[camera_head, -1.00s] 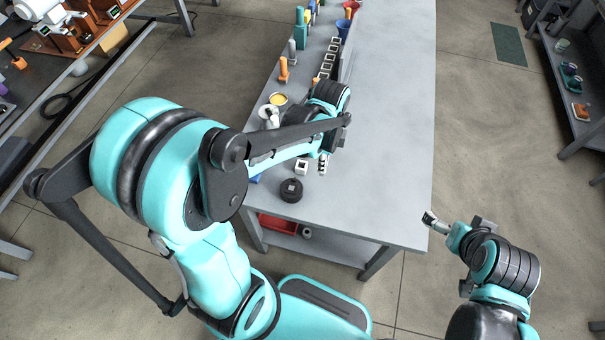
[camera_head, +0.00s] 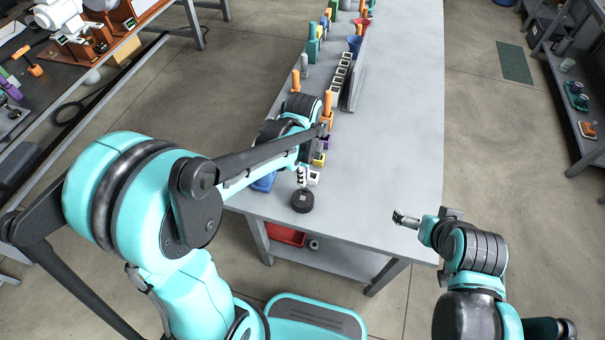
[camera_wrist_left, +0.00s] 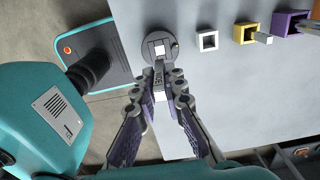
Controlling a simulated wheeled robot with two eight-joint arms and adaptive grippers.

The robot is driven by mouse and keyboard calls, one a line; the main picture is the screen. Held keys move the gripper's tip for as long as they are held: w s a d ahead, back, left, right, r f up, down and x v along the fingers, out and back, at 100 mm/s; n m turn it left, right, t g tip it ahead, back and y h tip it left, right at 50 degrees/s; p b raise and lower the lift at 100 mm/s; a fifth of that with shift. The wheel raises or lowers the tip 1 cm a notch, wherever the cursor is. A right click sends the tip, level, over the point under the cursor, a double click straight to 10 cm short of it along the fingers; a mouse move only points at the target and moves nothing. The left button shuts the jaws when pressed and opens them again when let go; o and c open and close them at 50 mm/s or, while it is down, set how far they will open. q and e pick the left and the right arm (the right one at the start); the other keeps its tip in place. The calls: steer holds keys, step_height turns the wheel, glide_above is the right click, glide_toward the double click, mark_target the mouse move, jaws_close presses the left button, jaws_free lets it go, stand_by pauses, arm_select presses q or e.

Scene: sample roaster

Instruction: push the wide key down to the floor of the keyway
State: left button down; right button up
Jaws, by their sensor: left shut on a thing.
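A black round block (camera_head: 302,201) with a pale square centre stands near the table's front edge; it also shows in the left wrist view (camera_wrist_left: 173,52). I take it as the block with the keyway; the slot itself is not clear. My left gripper (camera_head: 301,177) is just behind it in the head view. In the left wrist view, my left gripper (camera_wrist_left: 161,78) is shut on a grey lettered key (camera_wrist_left: 158,77). The key's far end overlaps the near side of the block; I cannot tell whether it is inside.
A white square socket (camera_head: 314,178) stands close to the block, with yellow (camera_wrist_left: 239,36) and purple (camera_wrist_left: 282,23) sockets in a row beyond. A blue tray (camera_head: 264,182) lies left. A grey upright panel (camera_head: 355,80) stands farther back. The table's right side is clear.

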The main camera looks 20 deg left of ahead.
arm_select(q)
steer(key=b, duration=0.4)
glide_above(303, 193)
steer(key=s, duration=0.2)
steer(key=shift+w+d+f, duration=0.1)
steer(key=shift+f, duration=1.25)
steer(key=shift+w+d+f, duration=0.1)
steer(key=shift+f, duration=1.25)
steer(key=shift+f+b, duration=1.9)
steer(key=shift+f, duration=0.35)
steer(key=c, duration=1.5)
jaws_free()
steer(key=shift+r, duration=0.1)
step_height(303, 193, up, 12)
